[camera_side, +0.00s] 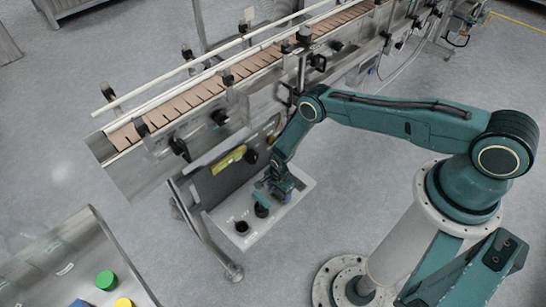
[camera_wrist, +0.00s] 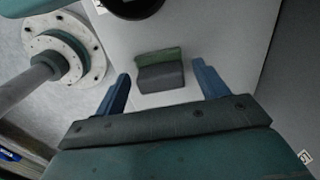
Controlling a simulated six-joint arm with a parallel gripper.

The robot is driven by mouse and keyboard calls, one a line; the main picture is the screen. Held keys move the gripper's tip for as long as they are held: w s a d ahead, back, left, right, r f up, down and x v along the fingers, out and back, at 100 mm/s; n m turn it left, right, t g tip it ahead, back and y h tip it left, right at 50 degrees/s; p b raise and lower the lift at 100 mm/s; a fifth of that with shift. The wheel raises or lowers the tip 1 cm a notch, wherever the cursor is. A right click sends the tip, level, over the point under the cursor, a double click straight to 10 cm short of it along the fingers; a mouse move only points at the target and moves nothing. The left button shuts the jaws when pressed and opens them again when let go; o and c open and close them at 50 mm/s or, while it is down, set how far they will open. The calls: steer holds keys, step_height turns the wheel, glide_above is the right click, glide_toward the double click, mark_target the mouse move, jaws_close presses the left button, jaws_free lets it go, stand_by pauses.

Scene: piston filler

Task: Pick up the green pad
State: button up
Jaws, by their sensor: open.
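In the wrist view, a small block with a dull green back strip (camera_wrist: 160,55) and a dark grey front face (camera_wrist: 162,78) sits on a pale surface; the green part fits the green pad. My gripper (camera_wrist: 162,70) is open, its two blue fingers on either side of the block with gaps on both sides. The fingers do not appear to touch it. In the side view my gripper (camera_side: 281,190) is low over the white panel (camera_side: 282,220) below the conveyor and hides the pad there.
Black round knobs (camera_side: 241,227) (camera_side: 261,210) stand on the panel beside my gripper; a dark round part (camera_wrist: 135,5) shows beyond the block. The conveyor (camera_side: 220,88) runs behind. A metal table (camera_side: 75,255) at lower left holds a green cylinder (camera_side: 105,280).

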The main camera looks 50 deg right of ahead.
stand_by(0.4)
steer(key=c, duration=0.9)
steer(key=shift+r, duration=0.15)
step_height(320, 180, up, 20)
steer(key=shift+f, duration=0.1)
stand_by(0.4)
stand_by(0.5)
